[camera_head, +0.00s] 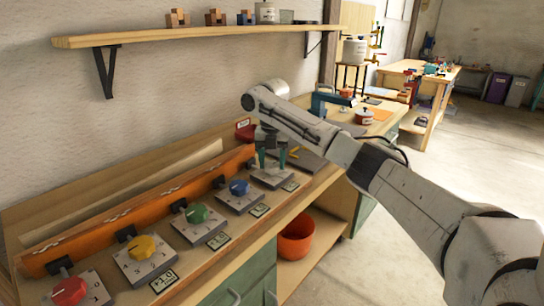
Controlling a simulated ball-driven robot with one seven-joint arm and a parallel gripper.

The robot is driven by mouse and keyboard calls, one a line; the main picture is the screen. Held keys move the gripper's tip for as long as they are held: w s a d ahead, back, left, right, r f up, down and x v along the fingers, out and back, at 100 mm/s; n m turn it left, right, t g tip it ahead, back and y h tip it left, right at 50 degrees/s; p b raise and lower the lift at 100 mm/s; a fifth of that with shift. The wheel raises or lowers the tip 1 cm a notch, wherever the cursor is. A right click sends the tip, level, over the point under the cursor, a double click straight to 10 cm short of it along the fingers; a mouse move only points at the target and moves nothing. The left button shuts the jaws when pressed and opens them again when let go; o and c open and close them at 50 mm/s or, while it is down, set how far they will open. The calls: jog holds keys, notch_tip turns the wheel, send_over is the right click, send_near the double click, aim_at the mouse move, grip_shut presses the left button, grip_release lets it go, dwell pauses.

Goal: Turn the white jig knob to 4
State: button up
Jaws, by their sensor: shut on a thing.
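A row of jig knobs on grey plates runs along the bench: red (70,290), yellow (141,247), green (197,214) and blue (239,187). Beyond the blue knob is one more grey plate (270,180), the farthest of the row. My gripper (272,161) points down over this farthest plate, with its teal fingers on either side of its knob place. The gripper is shut on the knob there, which I take to be the white one. The fingers hide most of it, so its pointer and setting cannot be read.
An orange bent lath (130,217) lies behind the knobs, along the wall side. A wooden shelf (200,34) hangs above. A red pot (364,116) and blue tool (330,100) stand farther along the bench. An orange bucket (296,240) sits below.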

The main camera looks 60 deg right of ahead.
jog(key=m+p, duration=0.4)
jog(key=p, duration=0.1)
jog(key=shift+r+m, duration=0.2)
jog(key=shift+m, duration=0.1)
jog(key=m+p, duration=0.4)
jog(key=shift+m, duration=0.3)
jog(key=m+p, duration=0.2)
jog(key=m, duration=0.1)
jog(key=shift+f+m+p, duration=0.1)
jog(key=shift+m+p, duration=0.2)
jog(key=m+p, duration=0.2)
jog(key=m, duration=0.2)
jog(key=shift+m, duration=0.3)
jog(key=m+p, duration=0.1)
jog(key=m, duration=0.3)
jog(key=shift+p, duration=0.4)
jog(key=m, duration=0.4)
jog(key=shift+f+p, duration=0.1)
jog(key=shift+p, duration=0.2)
jog(key=m, duration=0.4)
jog(key=shift+m, duration=2.4)
